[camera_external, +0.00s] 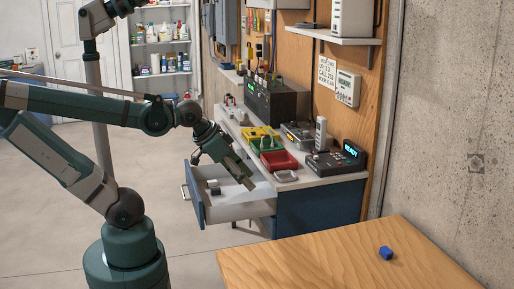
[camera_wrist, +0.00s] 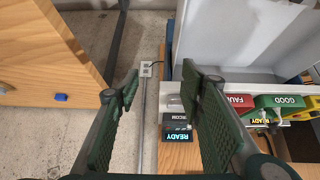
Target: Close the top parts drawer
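The top parts drawer (camera_external: 242,208) is pulled out of the blue bench cabinet (camera_external: 318,203) in the external view. Its blue front (camera_external: 196,203) faces left and carries a pale handle (camera_external: 184,192). A few small grey items lie inside. In the wrist view the pale drawer (camera_wrist: 235,45) shows at the upper right. My gripper (camera_external: 245,178) hangs over the drawer's interior near the bench edge, behind the drawer front; whether it touches anything cannot be told. In the wrist view my gripper (camera_wrist: 160,82) has its fingers apart with nothing held between them.
The benchtop holds red (camera_external: 279,160), green (camera_external: 265,145) and yellow bins, a black READY device (camera_external: 336,160) and a dark box (camera_external: 276,98). A wooden table (camera_external: 330,258) with a blue cube (camera_external: 386,253) stands at front right. Open floor lies left of the drawer.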

